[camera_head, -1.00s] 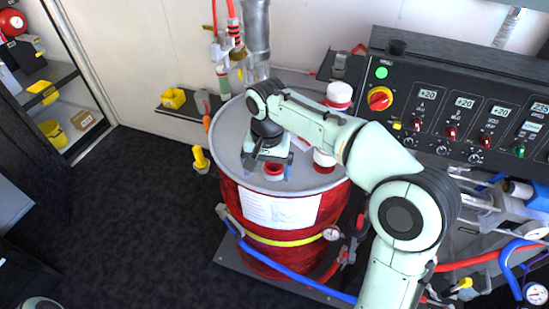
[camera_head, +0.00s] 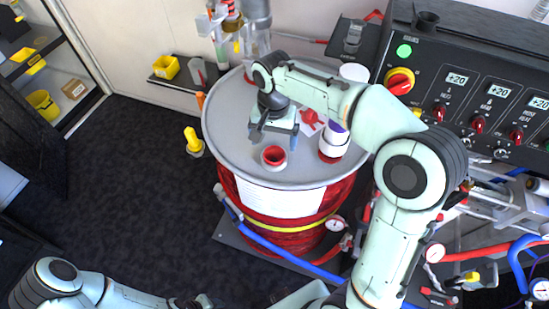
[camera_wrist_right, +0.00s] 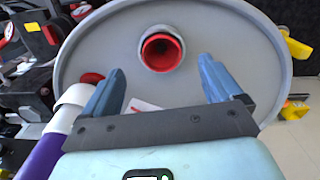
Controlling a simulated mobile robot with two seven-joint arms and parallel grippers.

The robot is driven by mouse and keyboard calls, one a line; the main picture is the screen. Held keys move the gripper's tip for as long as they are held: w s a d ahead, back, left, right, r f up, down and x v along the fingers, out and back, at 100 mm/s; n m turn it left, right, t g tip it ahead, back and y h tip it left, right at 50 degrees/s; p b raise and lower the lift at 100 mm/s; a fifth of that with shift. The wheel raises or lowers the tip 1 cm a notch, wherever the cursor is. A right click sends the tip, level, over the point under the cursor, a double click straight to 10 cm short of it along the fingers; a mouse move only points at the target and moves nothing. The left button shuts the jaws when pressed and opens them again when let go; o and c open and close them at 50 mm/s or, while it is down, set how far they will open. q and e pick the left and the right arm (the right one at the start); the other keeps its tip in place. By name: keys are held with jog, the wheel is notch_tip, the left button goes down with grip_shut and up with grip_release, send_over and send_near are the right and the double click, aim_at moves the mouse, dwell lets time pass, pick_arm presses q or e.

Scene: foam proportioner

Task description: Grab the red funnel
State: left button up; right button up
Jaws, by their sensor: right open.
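A short white ring with a red, funnel-like inside (camera_head: 274,157) stands upright on the grey drum lid (camera_head: 230,160). In the right wrist view, the red inside (camera_wrist_right: 162,52) lies beyond and between my fingertips. My right gripper (camera_head: 274,140) is open and empty above the lid, just behind the ring in the head view. Its two blue fingers (camera_wrist_right: 161,70) are spread wide and do not touch the ring. I cannot tell its height over the lid. My left arm shows at the lower left; its gripper is not clearly visible.
A white and purple bottle (camera_head: 334,140) stands on the lid right of the gripper. A flat red piece (camera_head: 309,117) lies behind it. The lid's left part is clear.

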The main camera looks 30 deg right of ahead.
aim_at(274, 155)
jog(key=shift+w+f, duration=0.15)
jog(key=shift+f, duration=0.45)
jog(key=f, duration=0.4)
jog(key=shift+w+d+f, duration=0.1)
jog(key=shift+d+f, duration=0.1)
jog(key=shift+f, duration=0.1)
jog(key=c, duration=1.1)
